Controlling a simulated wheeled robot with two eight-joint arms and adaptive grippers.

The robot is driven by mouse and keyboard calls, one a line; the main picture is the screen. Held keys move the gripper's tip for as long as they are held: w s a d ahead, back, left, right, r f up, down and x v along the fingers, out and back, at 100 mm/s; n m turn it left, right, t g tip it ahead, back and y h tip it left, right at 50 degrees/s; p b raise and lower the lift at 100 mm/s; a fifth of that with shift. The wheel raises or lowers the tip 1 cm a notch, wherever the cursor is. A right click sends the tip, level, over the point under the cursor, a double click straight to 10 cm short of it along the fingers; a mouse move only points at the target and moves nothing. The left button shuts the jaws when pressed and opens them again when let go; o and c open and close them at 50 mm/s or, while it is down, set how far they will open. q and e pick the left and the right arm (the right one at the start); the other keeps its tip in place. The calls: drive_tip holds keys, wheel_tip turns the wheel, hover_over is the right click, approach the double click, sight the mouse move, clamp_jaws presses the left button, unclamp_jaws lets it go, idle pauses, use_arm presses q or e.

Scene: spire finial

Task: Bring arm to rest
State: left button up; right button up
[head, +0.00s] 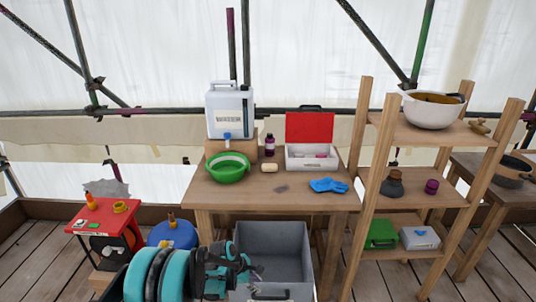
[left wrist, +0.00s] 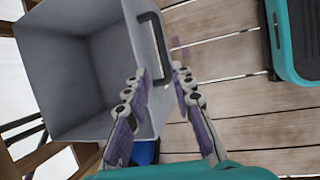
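My left arm, teal and black, comes in at the bottom left of the head view. Its left gripper (head: 256,271) is at the left front part of the open grey bin (head: 272,237). In the left wrist view, the left gripper (left wrist: 160,72) has its two fingers parted, with no object clearly clamped between them. The bin (left wrist: 62,75) fills the left of that view. Its dark handle (left wrist: 154,40) is just beyond the fingertips; whether they touch it I cannot tell. The bin looks empty. My right gripper is not in view.
A wooden table (head: 225,196) stands behind the bin, carrying a green bowl (head: 229,168), blue gloves (head: 328,186) and a white box with red lid (head: 310,128). A wooden shelf (head: 410,203) stands right. A red stand (head: 92,217) is left.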

use_arm(q)
drive_tip(key=s+a+r+m+t+y, duration=0.1)
drive_tip(key=s+a+r+m, duration=0.15)
drive_tip(key=r, duration=0.35)
drive_tip(key=s+a+r+m, duration=0.2)
drive_tip(key=s+r, duration=0.2)
drive_tip(key=r, duration=0.2)
drive_tip(key=s+a+r+m+t+y, duration=0.1)
drive_tip(key=s+a+r+m, duration=0.15)
drive_tip(key=r, duration=0.45)
drive_tip(key=s+a+r+m+t+y, duration=0.1)
drive_tip(key=s+a+r+m, duration=0.1)
drive_tip(key=s+m, duration=0.3)
drive_tip(key=s+a+r+m+t+y, duration=0.1)
drive_tip(key=s+m, duration=0.4)
drive_tip(key=s, duration=0.8)
drive_tip(key=shift+a+r+t, duration=0.5)
drive_tip(key=shift+a+r, duration=0.2)
drive_tip(key=shift+a, duration=0.45)
